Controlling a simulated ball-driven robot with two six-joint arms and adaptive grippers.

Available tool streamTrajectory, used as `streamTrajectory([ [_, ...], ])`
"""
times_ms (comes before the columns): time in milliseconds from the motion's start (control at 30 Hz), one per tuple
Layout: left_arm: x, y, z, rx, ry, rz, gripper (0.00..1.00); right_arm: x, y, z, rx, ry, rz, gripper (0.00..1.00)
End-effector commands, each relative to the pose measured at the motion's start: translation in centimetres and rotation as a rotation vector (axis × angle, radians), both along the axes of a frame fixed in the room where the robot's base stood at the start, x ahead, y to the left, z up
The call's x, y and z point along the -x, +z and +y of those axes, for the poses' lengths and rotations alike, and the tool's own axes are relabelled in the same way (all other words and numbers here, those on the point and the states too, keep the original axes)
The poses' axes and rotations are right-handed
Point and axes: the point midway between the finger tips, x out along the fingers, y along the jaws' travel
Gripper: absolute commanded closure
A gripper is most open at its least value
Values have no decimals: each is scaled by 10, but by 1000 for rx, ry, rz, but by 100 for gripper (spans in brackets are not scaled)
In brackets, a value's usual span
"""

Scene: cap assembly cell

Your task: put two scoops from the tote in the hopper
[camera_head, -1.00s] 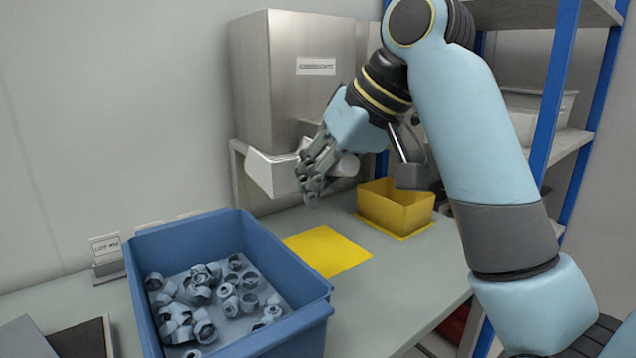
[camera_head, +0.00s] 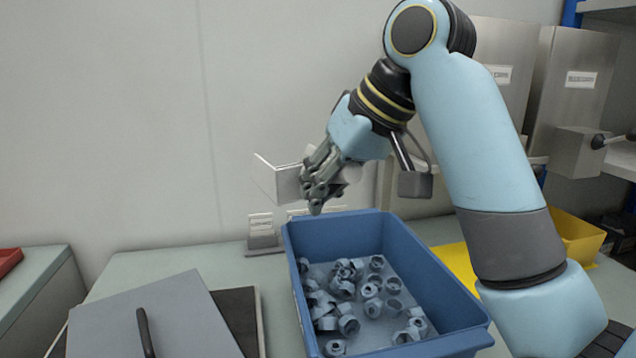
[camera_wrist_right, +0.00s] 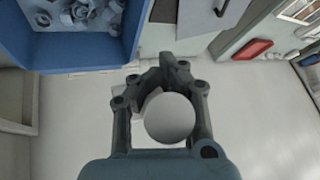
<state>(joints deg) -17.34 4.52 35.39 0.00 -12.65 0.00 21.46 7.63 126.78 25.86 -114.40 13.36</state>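The blue tote (camera_head: 440,278) stands on the bench at lower centre and holds several grey-blue caps (camera_head: 345,275). My right gripper (camera_head: 318,195) is above the tote's far left corner, closed around a pale metal scoop (camera_head: 276,182). The scoop's flat-sided bowl sticks out to the left, and I cannot see inside it. In the right wrist view, the round grey end of the scoop's handle (camera_wrist_right: 170,118) sits between the fingers. Two labelled steel hoppers (camera_head: 510,108) (camera_head: 568,95) stand at the back right, partly behind my right arm. My left gripper is out of view.
A grey lid-like panel with a black handle (camera_head: 170,315) lies over a dark tray at front left. A small label stand (camera_head: 262,235) is behind the tote. A yellow mat (camera_head: 455,262) and yellow bin (camera_head: 580,238) are right of it. A red bin (camera_head: 8,260) is far left.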

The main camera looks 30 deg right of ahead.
Motion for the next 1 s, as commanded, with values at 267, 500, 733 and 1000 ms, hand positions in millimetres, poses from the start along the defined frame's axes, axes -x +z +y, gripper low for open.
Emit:
streamTrajectory([
  [267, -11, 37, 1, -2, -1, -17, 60, 10, 6, -5, -12, -32, 59, 100],
  [500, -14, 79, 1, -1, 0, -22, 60, 27, 7, -12, -26, -76, 143, 100],
  [733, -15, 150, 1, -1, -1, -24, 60, 66, 8, -25, -42, -154, 287, 100],
  [1000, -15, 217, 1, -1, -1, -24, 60, 120, 5, -40, -48, -247, 438, 100],
])
